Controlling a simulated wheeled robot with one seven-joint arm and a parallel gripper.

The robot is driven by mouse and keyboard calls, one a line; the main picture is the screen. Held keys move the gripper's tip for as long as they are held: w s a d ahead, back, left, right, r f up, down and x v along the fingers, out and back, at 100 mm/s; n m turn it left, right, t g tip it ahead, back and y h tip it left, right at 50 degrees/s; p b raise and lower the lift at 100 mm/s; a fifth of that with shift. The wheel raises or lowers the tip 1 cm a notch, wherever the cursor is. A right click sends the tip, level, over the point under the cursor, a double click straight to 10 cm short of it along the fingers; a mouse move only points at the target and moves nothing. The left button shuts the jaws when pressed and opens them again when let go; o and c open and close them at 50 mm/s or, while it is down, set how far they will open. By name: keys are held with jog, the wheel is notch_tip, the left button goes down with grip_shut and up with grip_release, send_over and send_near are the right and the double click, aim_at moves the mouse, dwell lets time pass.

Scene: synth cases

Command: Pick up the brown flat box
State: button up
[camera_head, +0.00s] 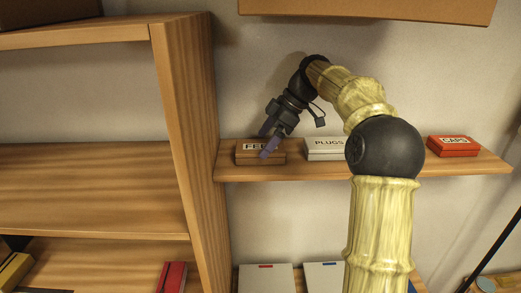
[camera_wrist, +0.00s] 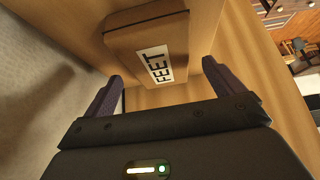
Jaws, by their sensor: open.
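The brown flat box (camera_head: 247,157) labelled FEET lies at the left end of the wall shelf in the head view, partly hidden by my gripper. In the wrist view the brown flat box (camera_wrist: 124,38) shows ahead of my fingers, its label facing me. My gripper (camera_head: 266,142) is open just above and in front of the box in the head view. In the wrist view my gripper (camera_wrist: 160,90) has its fingers wide apart, one to either side of the box's near end. Nothing is between the fingertips, and I cannot tell any contact.
The wall shelf (camera_head: 400,171) also holds a white PLUGS box (camera_head: 325,155) close to the right and a red CAPS box (camera_head: 454,152) farther right. A tall wooden upright (camera_head: 190,130) stands just left. An upper shelf (camera_head: 370,8) overhangs the arm.

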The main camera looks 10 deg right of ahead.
aim_at(260, 146)
jog(key=shift+p+x, duration=0.65)
jog(key=shift+x, duration=1.05)
jog(key=c, duration=1.1)
jog(key=shift+r, duration=0.1)
jog(key=shift+c, duration=0.2)
jog(key=shift+r+b, duration=0.85)
jog(key=shift+r, duration=4.1)
